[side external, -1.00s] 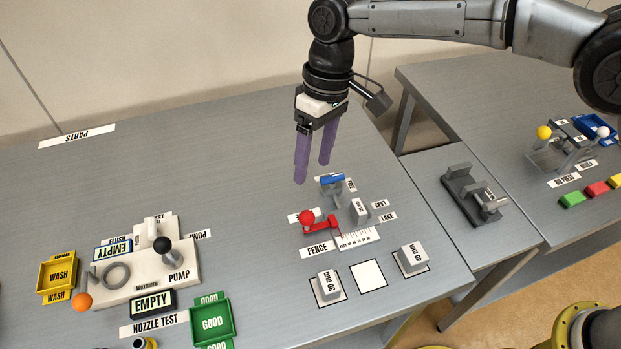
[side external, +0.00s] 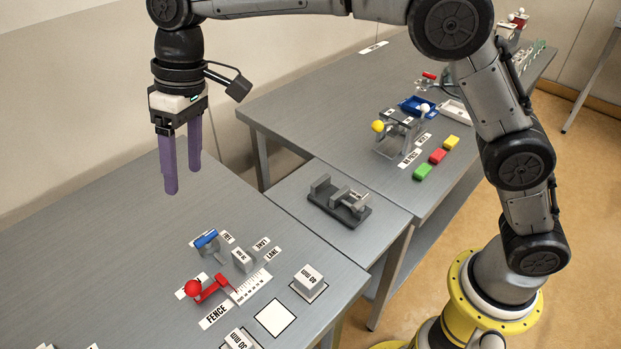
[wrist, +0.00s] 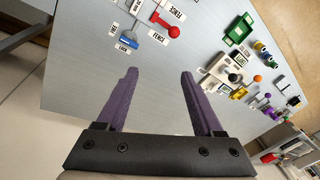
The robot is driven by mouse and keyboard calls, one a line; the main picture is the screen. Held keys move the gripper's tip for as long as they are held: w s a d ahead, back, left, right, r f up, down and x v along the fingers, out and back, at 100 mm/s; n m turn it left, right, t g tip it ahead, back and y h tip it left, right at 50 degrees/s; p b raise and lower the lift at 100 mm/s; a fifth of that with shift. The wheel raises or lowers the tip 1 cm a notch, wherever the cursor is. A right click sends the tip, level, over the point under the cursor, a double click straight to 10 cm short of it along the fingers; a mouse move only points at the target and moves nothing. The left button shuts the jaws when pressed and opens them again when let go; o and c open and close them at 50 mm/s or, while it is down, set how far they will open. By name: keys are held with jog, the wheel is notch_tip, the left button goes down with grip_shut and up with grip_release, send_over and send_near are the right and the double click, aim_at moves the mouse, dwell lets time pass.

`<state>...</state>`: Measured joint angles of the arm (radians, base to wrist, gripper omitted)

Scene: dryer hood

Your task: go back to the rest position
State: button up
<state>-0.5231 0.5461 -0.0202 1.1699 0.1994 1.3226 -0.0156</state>
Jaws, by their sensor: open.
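My gripper (side external: 181,172) has two purple fingers. It is open and empty, pointing down and held above the grey table (side external: 110,225). In the side external view it hangs up and to the left of the fence fixture with the red lever (side external: 210,289) and the blue clamp (side external: 206,239). In the wrist view my fingers (wrist: 156,85) stand apart with only bare table between them. The red lever (wrist: 166,27) and the blue part (wrist: 129,42) lie beyond the fingertips there.
Labelled grey blocks (side external: 308,282) stand near the table's front edge. A dark vise-like fixture (side external: 340,202) sits on the lower middle table. The far table holds a press with a yellow ball (side external: 378,126) and coloured blocks (side external: 437,156). The wrist view shows a green tray (wrist: 238,30).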

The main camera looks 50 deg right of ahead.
jog(key=s+d+r+m+t, duration=0.2)
jog(key=s+d+r, duration=0.35)
jog(key=d, duration=0.45)
jog(key=s+d+r+m+t, duration=0.1)
jog(key=s+d+r+t, duration=0.1)
jog(key=s+d+r, duration=0.6)
jog(key=s+d+f+m+t+h, duration=0.1)
jog(key=s+d+f+m+h, duration=0.1)
jog(key=s+d+f, duration=1)
jog(key=s+f, duration=0.2)
jog(key=shift+d+f+m+h, duration=0.2)
jog(key=shift+m+h, duration=0.1)
jog(key=shift+m, duration=0.1)
jog(key=shift+s, duration=0.1)
